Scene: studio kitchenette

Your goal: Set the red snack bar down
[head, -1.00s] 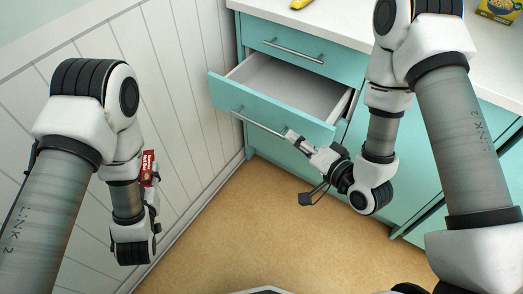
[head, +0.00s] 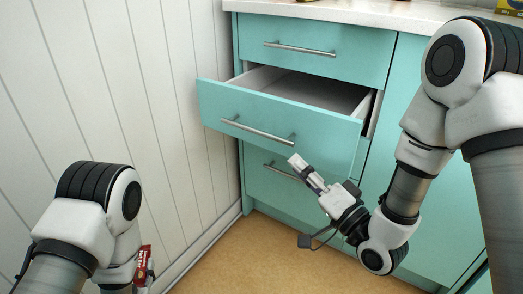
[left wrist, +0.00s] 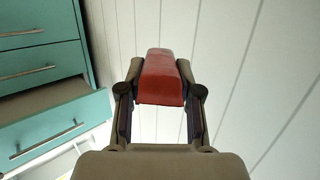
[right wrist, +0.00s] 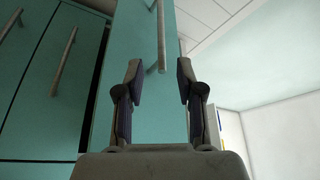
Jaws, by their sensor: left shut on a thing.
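The red snack bar (head: 142,264) is at the lower left of the head view, beside my left arm's wrist. In the left wrist view my left gripper (left wrist: 160,90) is shut on the snack bar (left wrist: 161,76), which lies across between its fingers. It is held in the air near the white panelled wall. My right gripper (right wrist: 159,85) is open and empty. In the head view the right gripper (head: 298,164) is just below the right end of the open drawer's handle (head: 257,131), apart from it as far as I can tell.
The teal middle drawer (head: 275,112) stands pulled out; the visible part of its inside is empty. A closed drawer (head: 320,35) is above it, below the white countertop (head: 370,12). The panelled wall (head: 130,90) borders the left. Brown floor (head: 250,255) is clear in front.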

